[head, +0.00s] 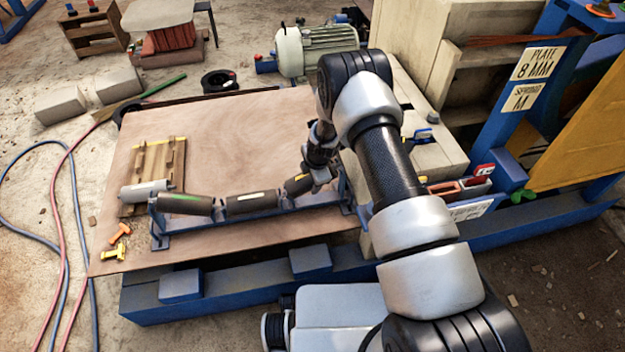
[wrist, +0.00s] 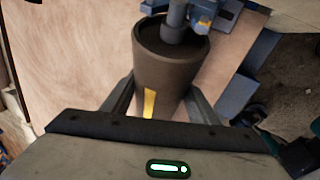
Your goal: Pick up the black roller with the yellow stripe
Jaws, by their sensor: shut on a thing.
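The black roller with the yellow stripe (wrist: 168,80) is between my gripper's fingers in the wrist view, with the stripe facing the camera. In the head view, the roller (head: 297,186) is at the right end of a blue roller frame (head: 240,218), partly hidden by my gripper (head: 320,178). My gripper is shut on the roller. The roller's far end still shows its shaft close to a blue bracket in the wrist view. I cannot tell whether it is clear of the frame. A roller with a white stripe (head: 250,203) and one with a green stripe (head: 185,204) lie to the left.
A grey roller (head: 146,191) lies by a wooden pallet (head: 158,165) on the brown board (head: 215,130). Yellow and orange pieces (head: 117,243) lie at the board's left edge. A motor (head: 317,47) stands behind. The blue machine (head: 500,235) is to the right. The board's middle is clear.

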